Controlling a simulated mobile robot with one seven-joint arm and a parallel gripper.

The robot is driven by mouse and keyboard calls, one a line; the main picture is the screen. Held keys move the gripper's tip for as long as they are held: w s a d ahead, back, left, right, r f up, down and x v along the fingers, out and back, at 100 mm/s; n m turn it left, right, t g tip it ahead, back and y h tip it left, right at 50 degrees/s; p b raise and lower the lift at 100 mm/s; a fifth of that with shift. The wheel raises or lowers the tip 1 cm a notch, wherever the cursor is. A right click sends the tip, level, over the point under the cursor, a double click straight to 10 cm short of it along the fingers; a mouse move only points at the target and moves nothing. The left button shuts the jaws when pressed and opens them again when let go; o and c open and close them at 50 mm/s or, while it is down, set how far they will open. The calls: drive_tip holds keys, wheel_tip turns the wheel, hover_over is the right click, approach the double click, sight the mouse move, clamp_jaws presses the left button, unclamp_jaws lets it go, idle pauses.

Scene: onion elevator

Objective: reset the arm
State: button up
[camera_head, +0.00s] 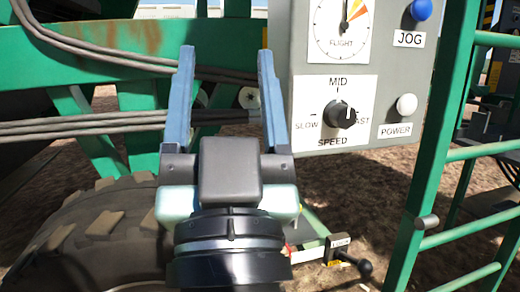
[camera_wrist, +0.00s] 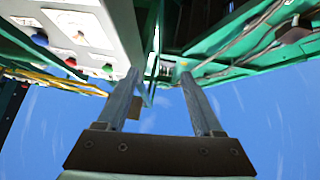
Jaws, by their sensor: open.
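My gripper (camera_head: 224,95) is open and empty, with its two blue-grey fingers apart and pointing up in the head view. It is left of the grey control panel (camera_head: 367,130) and in front of the green machine frame. In the wrist view my gripper (camera_wrist: 158,82) also shows open, with nothing between the fingers. The control panel (camera_wrist: 112,22) is at the upper left there. I cannot tell whether the right finger touches the panel's edge.
The panel carries a speed knob (camera_head: 343,115), a white power button (camera_head: 407,104) and a blue jog button (camera_head: 421,10). A green ladder (camera_head: 433,150) stands at the right. A large tyre (camera_head: 95,240) is at lower left. A lever with a black knob (camera_head: 365,267) is low, right of my gripper.

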drive_tip(key=s+d+r+t+h+p, duration=0.1)
drive_tip(key=s+d+r+h+p, duration=0.2)
drive_tip(key=r, duration=0.7)
wheel_tip(320, 180, up, 35)
drive_tip(key=p, duration=3.6)
drive_tip(key=shift+s+a+y, duration=0.2)
drive_tip(key=shift+s+y, duration=0.1)
drive_tip(key=shift+s, duration=0.15)
